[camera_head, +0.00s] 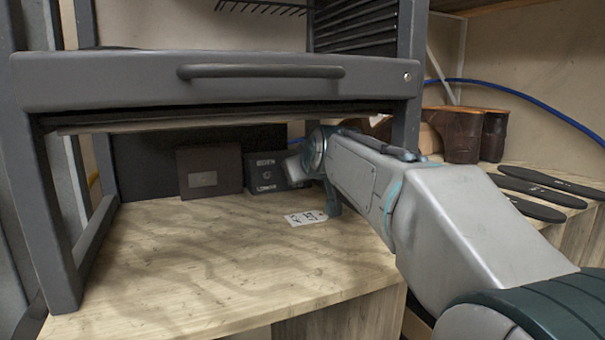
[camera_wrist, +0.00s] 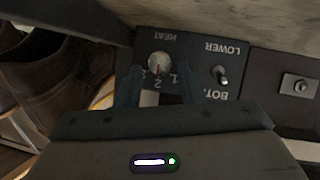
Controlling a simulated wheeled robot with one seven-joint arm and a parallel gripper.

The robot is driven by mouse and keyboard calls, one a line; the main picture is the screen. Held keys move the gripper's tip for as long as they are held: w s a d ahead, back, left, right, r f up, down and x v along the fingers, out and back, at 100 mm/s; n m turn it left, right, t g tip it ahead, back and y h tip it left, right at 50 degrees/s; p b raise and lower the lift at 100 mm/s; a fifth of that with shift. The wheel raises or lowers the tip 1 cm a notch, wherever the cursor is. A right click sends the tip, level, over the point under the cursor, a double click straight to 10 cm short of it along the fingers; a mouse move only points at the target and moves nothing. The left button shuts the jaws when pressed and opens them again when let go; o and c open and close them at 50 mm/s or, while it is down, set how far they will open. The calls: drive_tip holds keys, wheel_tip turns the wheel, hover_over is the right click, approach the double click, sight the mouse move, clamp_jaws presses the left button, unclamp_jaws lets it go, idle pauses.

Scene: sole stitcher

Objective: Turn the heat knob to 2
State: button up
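The heat knob (camera_wrist: 159,64) is a small round pale knob on a dark control panel (camera_wrist: 205,58), which appears upside down in the wrist view. Small numerals sit around the knob's lower side, and a reddish mark shows on its face. I cannot read its exact setting. My gripper (camera_wrist: 158,84) is open, with its dark fingers on either side of the area just below the knob. Whether they touch it I cannot tell. In the head view the panel (camera_head: 262,174) stands at the back of the wooden shelf, with my gripper (camera_head: 297,168) at its right side.
A lever switch (camera_wrist: 222,74) marked LOWER and BOT. sits beside the knob. A dark box (camera_head: 209,170) stands left of the panel. A grey frame with a handle (camera_head: 260,72) spans above. A white card (camera_head: 306,218) lies on the shelf. Brown boots (camera_head: 455,133) stand right.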

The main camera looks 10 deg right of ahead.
drive_tip(key=v, duration=0.9)
drive_tip(key=shift+s+r, duration=0.1)
drive_tip(key=shift+s, duration=0.25)
drive_tip(key=shift+d, duration=0.15)
